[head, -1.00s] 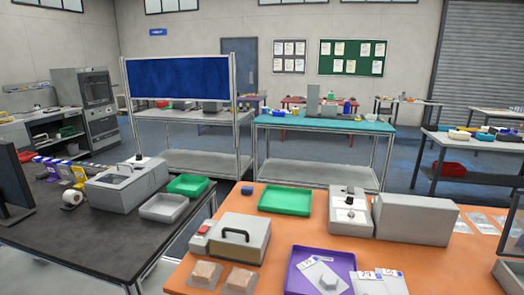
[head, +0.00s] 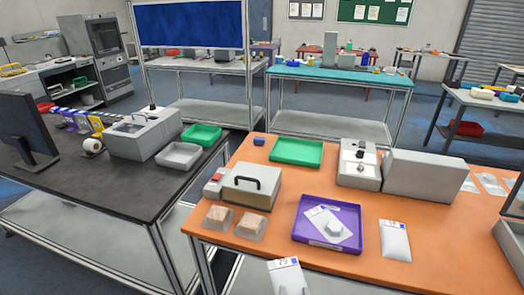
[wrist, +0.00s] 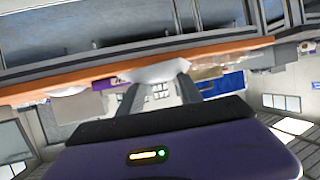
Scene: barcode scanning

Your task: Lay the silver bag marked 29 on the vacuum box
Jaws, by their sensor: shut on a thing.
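The silver bag marked 29 (head: 287,280) shows at the bottom edge of the head view, in the air at the orange table's front edge; its lower part is cut off. In the wrist view my gripper (wrist: 158,92) is shut on the bag, whose pale body (wrist: 155,72) shows beyond and between the fingers. In the head view my gripper is out of sight. No label names the vacuum box. A grey box with a window (head: 143,132) stands on the dark table, and a beige box with a black handle (head: 247,187) on the orange table.
A purple tray (head: 309,241) holds a pale bag and a white piece. Another silver bag (head: 395,240) lies to its right. A green tray (head: 297,152), a knobbed unit (head: 358,165) and a grey box (head: 430,178) stand behind. A gap separates the two tables.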

